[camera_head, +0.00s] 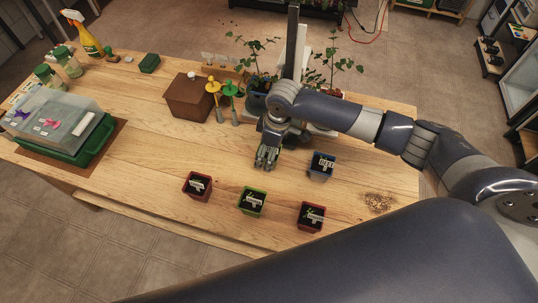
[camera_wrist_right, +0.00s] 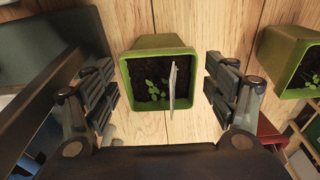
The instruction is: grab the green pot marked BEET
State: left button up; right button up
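In the right wrist view a green pot (camera_wrist_right: 160,75) with dark soil and small seedlings sits between the fingers of my right gripper (camera_wrist_right: 172,88). Gaps show on both sides of the pot, so the gripper is open. Its white label (camera_wrist_right: 173,86) is seen nearly edge-on and cannot be read. In the head view my right gripper (camera_head: 267,158) points down over the table and hides what is under it. Another green pot (camera_head: 252,201) stands in the front row, its label too small to read. My left gripper is not in view.
Red pots (camera_head: 198,187) and (camera_head: 311,216) flank the front green pot. A blue pot (camera_head: 321,168) stands right of the gripper. In the wrist view a second green pot (camera_wrist_right: 290,62) is at the right. A brown box (camera_head: 188,98) and a crate (camera_head: 70,145) stand left.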

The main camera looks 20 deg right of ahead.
jog(key=c, duration=1.2)
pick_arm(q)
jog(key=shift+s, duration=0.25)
